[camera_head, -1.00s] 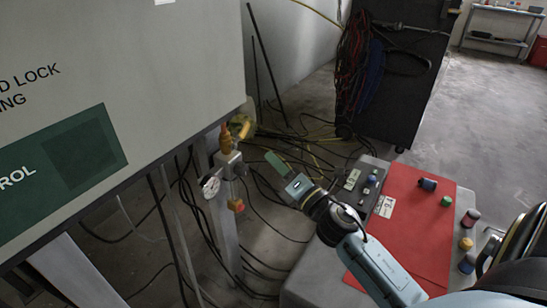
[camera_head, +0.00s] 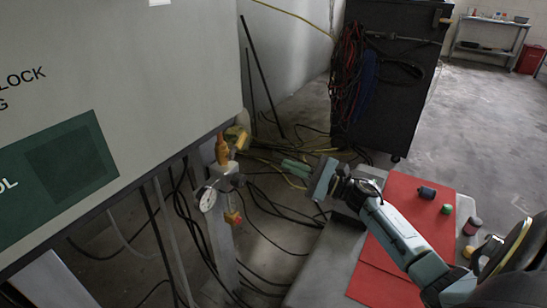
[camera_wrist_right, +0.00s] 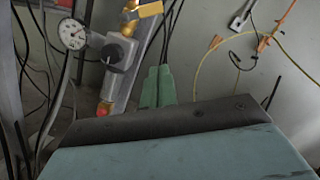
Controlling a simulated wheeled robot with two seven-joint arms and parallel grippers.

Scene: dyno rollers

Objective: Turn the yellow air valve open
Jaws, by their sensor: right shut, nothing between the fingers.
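The yellow air valve (camera_head: 222,150) sits on top of a grey fitting (camera_head: 225,172) on a post, below the large panel's lower corner. In the right wrist view its yellow handle (camera_wrist_right: 151,9) sticks out to the right of the brass body, at the top edge. A round white gauge (camera_head: 207,199) is on the left of the fitting. My right gripper (camera_head: 297,167) has green fingers, shut and empty, pointing left. It is right of the valve in the head view, apart from it. In the wrist view the shut fingers (camera_wrist_right: 159,87) are below and right of the valve. My left gripper is out of view.
The large panel cabinet (camera_head: 150,60) fills the left. Dark cables lie on the floor. A black cabinet with hung cables (camera_head: 395,75) stands behind. An orange-red part (camera_head: 233,217) hangs under the fitting.

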